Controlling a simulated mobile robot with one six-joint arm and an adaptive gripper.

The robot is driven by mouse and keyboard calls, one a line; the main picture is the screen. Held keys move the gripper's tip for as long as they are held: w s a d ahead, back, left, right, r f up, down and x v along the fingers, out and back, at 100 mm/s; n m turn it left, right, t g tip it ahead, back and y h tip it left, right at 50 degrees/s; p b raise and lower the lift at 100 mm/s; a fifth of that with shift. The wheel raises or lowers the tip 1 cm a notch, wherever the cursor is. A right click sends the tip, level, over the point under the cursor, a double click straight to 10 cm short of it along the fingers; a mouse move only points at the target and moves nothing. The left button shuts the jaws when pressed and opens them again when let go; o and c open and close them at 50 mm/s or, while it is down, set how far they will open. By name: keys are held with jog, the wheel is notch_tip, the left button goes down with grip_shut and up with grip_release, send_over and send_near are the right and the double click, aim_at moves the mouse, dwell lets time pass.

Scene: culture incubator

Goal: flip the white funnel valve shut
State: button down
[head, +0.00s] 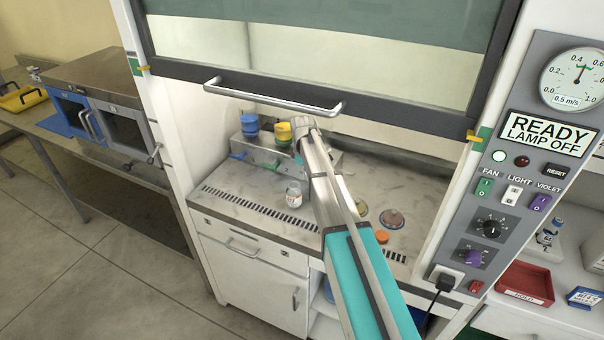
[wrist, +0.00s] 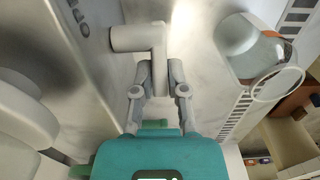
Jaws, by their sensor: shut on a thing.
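The white funnel valve (wrist: 137,38) shows in the wrist view as a pale bar with a stem on the metal manifold front. My gripper (wrist: 160,70) is shut on the stem, one finger on each side. A blue funnel (head: 249,123) and a yellow funnel (head: 283,130) sit on top. A blue lever (head: 238,156) and a green lever (head: 272,165) show on its front.
Round brown lids (head: 393,219) and an orange cap (head: 382,237) lie right of my arm. The raised sash handle (head: 270,98) is above.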

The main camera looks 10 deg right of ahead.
jog(key=shift+w+f, duration=0.1)
jog(key=shift+w+a+f+g+h+b, duration=0.15)
jog(key=shift+f+g+h+b, duration=0.1)
jog(key=shift+g+h+b, duration=0.25)
jog(key=shift+w+a+f+g+h+b, duration=0.1)
jog(key=shift+f+g+h+b, duration=0.1)
jog(key=shift+g+h+b, duration=0.3)
jog(key=shift+f+g+h+b, duration=0.4)
jog(key=shift+h+b, duration=0.45)
jog(key=shift+h, duration=0.15)
jog(key=shift+f+g+h+b, duration=0.1)
jog(key=shift+g+h+b, duration=0.4)
jog(key=shift+h+b, duration=0.25)
jog(key=c, duration=0.8)
grip_release()
jog(key=shift+o, duration=0.7)
